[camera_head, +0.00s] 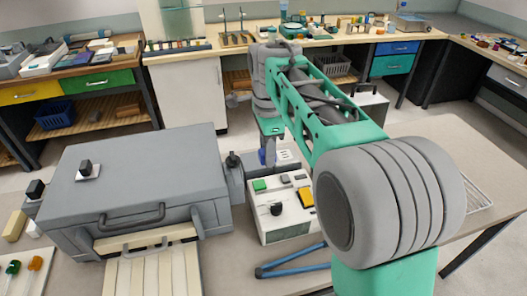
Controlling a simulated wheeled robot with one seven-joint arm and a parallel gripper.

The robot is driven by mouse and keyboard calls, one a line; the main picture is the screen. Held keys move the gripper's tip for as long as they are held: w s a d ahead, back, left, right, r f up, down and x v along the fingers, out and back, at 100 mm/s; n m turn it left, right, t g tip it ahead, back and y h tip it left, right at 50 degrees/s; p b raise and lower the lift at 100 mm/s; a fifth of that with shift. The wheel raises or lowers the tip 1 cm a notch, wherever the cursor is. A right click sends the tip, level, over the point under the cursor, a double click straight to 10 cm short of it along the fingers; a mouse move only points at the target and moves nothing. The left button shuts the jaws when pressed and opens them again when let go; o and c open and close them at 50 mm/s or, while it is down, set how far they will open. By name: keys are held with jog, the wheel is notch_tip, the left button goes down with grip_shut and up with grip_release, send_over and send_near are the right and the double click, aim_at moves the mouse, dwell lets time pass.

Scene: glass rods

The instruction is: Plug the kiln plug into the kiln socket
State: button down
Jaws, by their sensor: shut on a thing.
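My gripper (270,148) points down just behind the control box, at the end of my green and grey arm. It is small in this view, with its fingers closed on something. A small blue piece (262,157) shows at the fingertips; it may be the kiln plug, but its shape is unclear. A white block (286,157) with a blue mark is right beside the fingers, behind the control box; I cannot tell whether it is the kiln socket. I cannot tell whether the held piece touches this block.
The grey kiln (140,180) fills the left of the bench. A white control box (285,228) with coloured buttons and a black knob stands right of it. Blue tongs (292,261) lie in front. A wire rack (478,195) is at the right. Cluttered benches line the back.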

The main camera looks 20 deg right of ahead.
jog(key=shift+s+f+n, duration=0.2)
jog(key=shift+f+n, duration=0.15)
jog(key=shift+n, duration=0.35)
jog(key=s+f+n, duration=0.1)
jog(key=f+n, duration=0.1)
jog(key=n, duration=0.3)
jog(key=s+f+n, duration=0.2)
jog(key=n, duration=0.4)
jog(key=s+f+n, duration=0.2)
jog(key=f+n, duration=0.1)
jog(key=n, duration=0.2)
jog(key=shift+s+a+n, duration=0.1)
jog(key=shift+a+n, duration=0.2)
jog(key=shift+s, duration=0.1)
